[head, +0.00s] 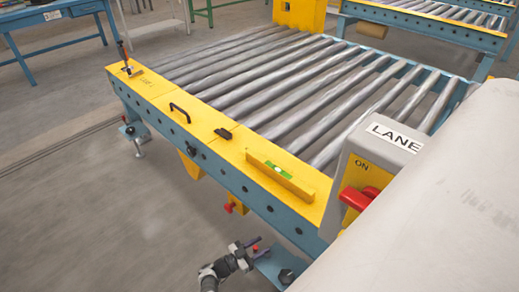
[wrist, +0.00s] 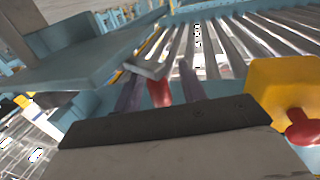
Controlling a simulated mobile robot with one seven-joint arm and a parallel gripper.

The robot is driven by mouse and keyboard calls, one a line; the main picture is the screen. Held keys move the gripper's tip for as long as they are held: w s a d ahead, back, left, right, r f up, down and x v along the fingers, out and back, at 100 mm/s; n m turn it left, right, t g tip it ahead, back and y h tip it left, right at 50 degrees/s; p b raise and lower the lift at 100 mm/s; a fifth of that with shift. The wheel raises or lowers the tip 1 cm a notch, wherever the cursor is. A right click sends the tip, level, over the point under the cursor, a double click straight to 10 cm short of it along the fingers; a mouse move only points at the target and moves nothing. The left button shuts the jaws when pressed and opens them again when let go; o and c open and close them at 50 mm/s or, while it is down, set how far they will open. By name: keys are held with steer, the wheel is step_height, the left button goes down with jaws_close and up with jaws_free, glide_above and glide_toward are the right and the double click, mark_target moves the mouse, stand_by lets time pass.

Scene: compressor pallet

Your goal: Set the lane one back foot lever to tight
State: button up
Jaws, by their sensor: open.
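My gripper (head: 250,246) is low beside the blue frame's near foot (head: 277,268). Its two fingers are open, and a small red lever tip (head: 256,248) shows at them. In the wrist view the red lever (wrist: 160,92) appears between the open fingers (wrist: 158,90), with a gap on each side; I cannot tell whether either finger touches it. The lever's tight or loose setting cannot be read. A blue plate (wrist: 95,62) fills the upper left of the wrist view. Another foot (head: 137,138) stands at the frame's far left end.
A yellow block (head: 236,207) with a red knob (head: 230,209) hangs under the rail; in the wrist view it is close on the right (wrist: 270,85). The roller conveyor's yellow rail (head: 215,140) carries a spirit level (head: 280,174). A grey switch box (head: 385,143) stands right.

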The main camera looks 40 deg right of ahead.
steer(key=shift+d, duration=0.2)
steer(key=shift+c, duration=0.3)
jaws_close()
steer(key=shift+f+g+b, duration=0.1)
steer(key=shift+g+b, duration=0.2)
steer(key=shift+b, duration=0.1)
steer(key=shift+d+m+g+y+b, duration=0.35)
steer(key=shift+m+g+y+b, duration=0.55)
steer(key=shift+g+b, duration=0.7)
steer(key=shift+d+m+g+y+b, duration=0.3)
steer(key=shift+m+g+y+b, duration=0.2)
steer(key=shift+m+g+b, duration=1.05)
steer(key=shift+d+m+g+y+b, duration=0.35)
steer(key=shift+m+g+y+b, duration=0.55)
steer(key=shift+b, duration=1.15)
